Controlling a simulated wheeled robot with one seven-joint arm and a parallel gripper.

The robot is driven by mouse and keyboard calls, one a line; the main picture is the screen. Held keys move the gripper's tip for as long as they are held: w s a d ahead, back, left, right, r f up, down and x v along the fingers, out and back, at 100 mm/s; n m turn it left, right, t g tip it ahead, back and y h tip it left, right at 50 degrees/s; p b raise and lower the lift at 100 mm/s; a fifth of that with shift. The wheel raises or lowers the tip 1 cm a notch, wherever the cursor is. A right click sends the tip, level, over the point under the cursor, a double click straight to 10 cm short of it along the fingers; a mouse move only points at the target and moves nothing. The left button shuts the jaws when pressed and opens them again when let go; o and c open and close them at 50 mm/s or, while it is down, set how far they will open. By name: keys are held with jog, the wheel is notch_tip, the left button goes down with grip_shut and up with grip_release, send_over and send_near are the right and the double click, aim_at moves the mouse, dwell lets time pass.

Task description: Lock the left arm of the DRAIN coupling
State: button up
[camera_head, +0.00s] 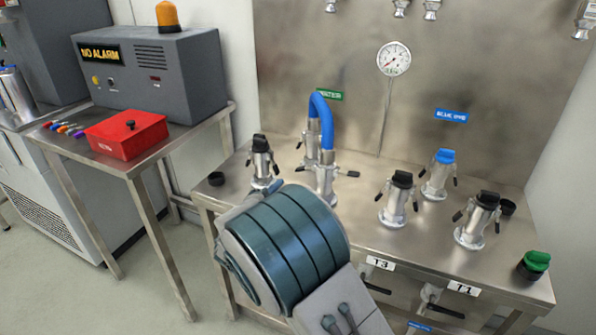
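No DRAIN label is readable in the head view, so I cannot tell which coupling is DRAIN. A blue hose (321,112) arches between a rear coupling (308,155) by the green WATER label (329,95) and a front metal coupling (326,183). The front coupling has one lever arm (348,173) sticking out to the right; its left side is unclear. A black-capped coupling (261,163) stands to the left. My teal arm link fills the lower middle and hides part of the bench front. My gripper does not show clearly enough to identify.
More capped couplings stand to the right: black (399,198), blue (440,175) and black (476,222). Loose caps, black (216,179) and green (535,263), lie on the steel bench (380,240). A side table holds a red box (127,136) and grey alarm unit (150,75).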

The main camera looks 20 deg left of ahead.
aim_at(297, 171)
jog(key=w, duration=0.7)
jog(key=w+d, duration=0.1)
jog(key=w, duration=0.3)
jog(key=shift+w+p, duration=0.25)
jog(key=shift+p, duration=0.15)
jog(key=shift+a, duration=0.1)
grip_shut()
